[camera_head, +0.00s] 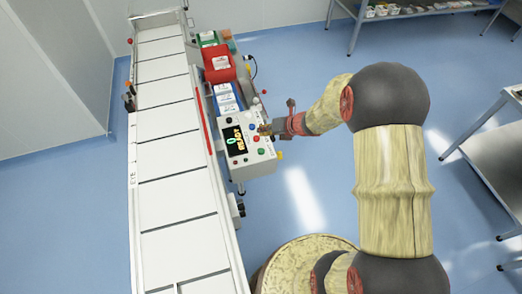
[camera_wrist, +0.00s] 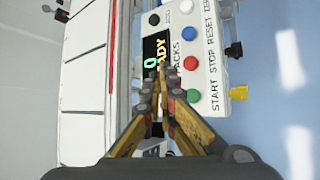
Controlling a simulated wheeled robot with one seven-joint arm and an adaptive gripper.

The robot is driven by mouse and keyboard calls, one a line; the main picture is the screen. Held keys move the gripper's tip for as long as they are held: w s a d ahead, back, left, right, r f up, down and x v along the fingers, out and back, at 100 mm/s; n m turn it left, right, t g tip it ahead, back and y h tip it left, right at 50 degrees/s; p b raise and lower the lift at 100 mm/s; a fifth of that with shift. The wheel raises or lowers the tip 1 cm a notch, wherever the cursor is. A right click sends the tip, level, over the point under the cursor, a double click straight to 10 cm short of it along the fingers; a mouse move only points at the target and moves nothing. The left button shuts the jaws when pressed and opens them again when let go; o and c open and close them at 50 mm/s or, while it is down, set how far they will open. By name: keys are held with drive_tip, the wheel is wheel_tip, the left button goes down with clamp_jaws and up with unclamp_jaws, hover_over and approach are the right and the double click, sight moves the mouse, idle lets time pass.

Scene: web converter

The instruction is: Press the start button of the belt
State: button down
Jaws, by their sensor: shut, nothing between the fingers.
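The control box (camera_head: 235,168) stands at the belt's right side in the head view, with a dark display (camera_head: 236,141). The wrist view shows its labels START, STOP, RESET and another. The green button (camera_wrist: 193,96) lines up with START, the red button (camera_wrist: 190,63) with STOP, the blue button (camera_wrist: 189,33) with RESET. My gripper (camera_wrist: 162,72) is shut and empty. In the wrist view its tips overlap the lower edge of the display (camera_wrist: 154,47), left of the green button. In the head view my gripper (camera_head: 264,129) is over the box's right side. Contact cannot be told.
The long white belt (camera_head: 165,112) runs along the left. Red (camera_head: 219,66) and blue-white (camera_head: 226,97) bins sit behind the box. Open blue floor lies right.

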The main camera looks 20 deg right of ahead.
sight(263, 149)
drive_tip(key=shift+f+b, duration=3.4)
drive_tip(key=shift+f, duration=0.95)
drive_tip(key=shift+f+b, duration=0.4)
drive_tip(key=shift+b, duration=0.05)
